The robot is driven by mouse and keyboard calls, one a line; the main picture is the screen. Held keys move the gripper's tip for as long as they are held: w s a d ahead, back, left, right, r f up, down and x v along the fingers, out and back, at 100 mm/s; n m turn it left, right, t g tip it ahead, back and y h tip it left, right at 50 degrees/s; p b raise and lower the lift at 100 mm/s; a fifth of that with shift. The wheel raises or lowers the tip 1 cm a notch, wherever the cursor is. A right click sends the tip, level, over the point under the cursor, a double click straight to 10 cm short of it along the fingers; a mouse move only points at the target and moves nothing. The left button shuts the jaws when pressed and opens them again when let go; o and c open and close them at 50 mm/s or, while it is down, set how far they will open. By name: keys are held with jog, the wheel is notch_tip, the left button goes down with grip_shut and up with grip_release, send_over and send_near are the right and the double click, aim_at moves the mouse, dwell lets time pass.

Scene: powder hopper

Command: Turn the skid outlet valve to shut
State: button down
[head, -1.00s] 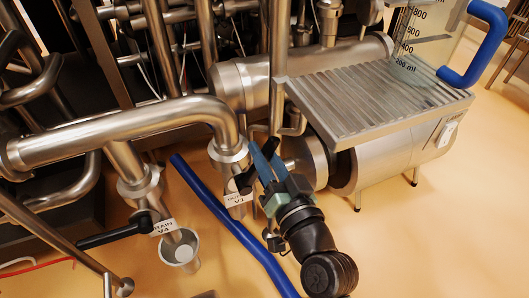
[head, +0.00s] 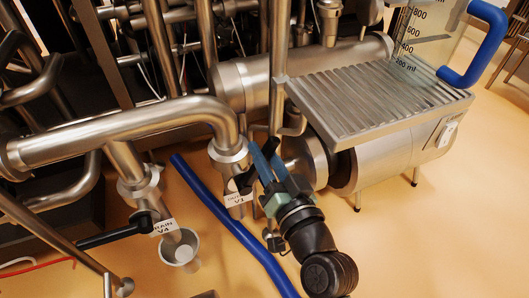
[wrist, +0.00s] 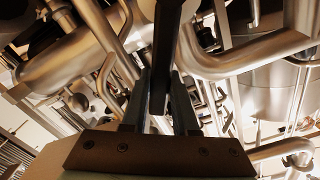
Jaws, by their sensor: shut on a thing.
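The outlet valve (head: 236,186) hangs under the bent steel pipe and carries a white tag reading V1 (head: 237,199), partly covered. Its black lever handle (wrist: 166,45) runs up between my fingers in the wrist view; its upper end also shows in the head view (head: 269,148). My gripper (head: 262,163) is just right of the valve, shut on this handle. In the wrist view the fingers (wrist: 159,95) lie on either side of the handle. The gripper and arm hide part of the valve and lever, so I cannot tell the lever's exact angle.
The drain valve V4 (head: 164,227), with a black lever (head: 110,234), stands left above a small steel cup (head: 181,253). A blue hose (head: 222,221) crosses the floor beneath. A ribbed steel platform (head: 375,100) and cylinder lie right. Open floor (head: 440,220) is at lower right.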

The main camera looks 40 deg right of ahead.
jog(key=shift+d+f, duration=0.1)
jog(key=shift+d, duration=0.05)
jog(key=s+d+f+m+b, duration=0.1)
jog(key=d+f+m, duration=0.2)
jog(key=f+m, duration=0.6)
jog(key=shift+s+d+m+b, duration=0.15)
jog(key=shift+d+m+b, duration=0.2)
jog(key=shift+m, duration=1.75)
jog(key=c, duration=0.8)
grip_release()
jog(key=shift+f, duration=0.1)
jog(key=shift+o, duration=0.6)
jog(key=shift+d+r, duration=0.1)
jog(key=shift+r, duration=0.2)
